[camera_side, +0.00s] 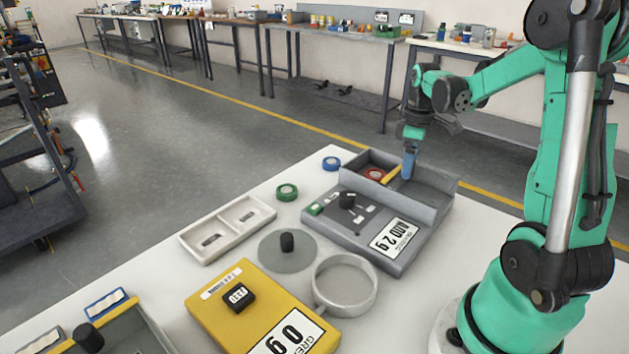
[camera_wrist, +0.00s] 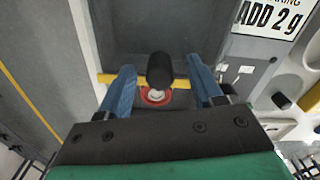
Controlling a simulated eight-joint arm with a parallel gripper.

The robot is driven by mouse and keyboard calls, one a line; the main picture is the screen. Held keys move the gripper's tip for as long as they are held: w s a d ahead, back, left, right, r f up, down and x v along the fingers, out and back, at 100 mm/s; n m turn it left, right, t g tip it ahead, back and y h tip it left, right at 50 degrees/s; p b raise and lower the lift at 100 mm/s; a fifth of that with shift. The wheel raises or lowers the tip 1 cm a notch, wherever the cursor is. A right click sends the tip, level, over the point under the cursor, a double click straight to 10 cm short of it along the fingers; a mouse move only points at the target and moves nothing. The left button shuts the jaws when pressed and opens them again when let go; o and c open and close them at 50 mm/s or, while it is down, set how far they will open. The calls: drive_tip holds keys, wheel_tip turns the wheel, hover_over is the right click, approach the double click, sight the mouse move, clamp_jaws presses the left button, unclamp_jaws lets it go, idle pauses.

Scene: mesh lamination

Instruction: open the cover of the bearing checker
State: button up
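The bearing checker (camera_side: 330,225) is a grey station with an "ADD 2 g" display (camera_side: 394,238). Its dark sliding cover (camera_side: 420,191) has a yellow front edge (camera_side: 391,174) and lies over the right part of the recess. The left part is uncovered and shows a red ring (camera_side: 375,174), also seen in the wrist view (camera_wrist: 155,97). A black knob (camera_wrist: 160,70) stands by the yellow edge; the side view hides it behind my fingers. My gripper (camera_side: 408,172) is low over the cover, its blue fingers on either side of the knob with gaps visible.
Left of the checker are a green ring (camera_side: 287,192), a blue ring (camera_side: 331,164) and a white two-slot tray (camera_side: 228,229). A grey disc with a black knob (camera_side: 287,242), a round dish (camera_side: 345,285) and a yellow scale (camera_side: 215,311) stand in front.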

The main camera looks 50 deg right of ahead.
drive_tip(key=shift+r, duration=2.8)
drive_tip(key=shift+a, duration=0.1)
drive_tip(key=w+a+m+t, duration=0.1)
drive_tip(key=a+m+t, duration=0.2)
drive_tip(key=a, duration=1.9)
drive_tip(key=t, duration=0.4)
drive_tip(key=shift+w+a, duration=0.3)
drive_tip(key=shift+o, duration=0.2)
drive_tip(key=shift+f, duration=0.1)
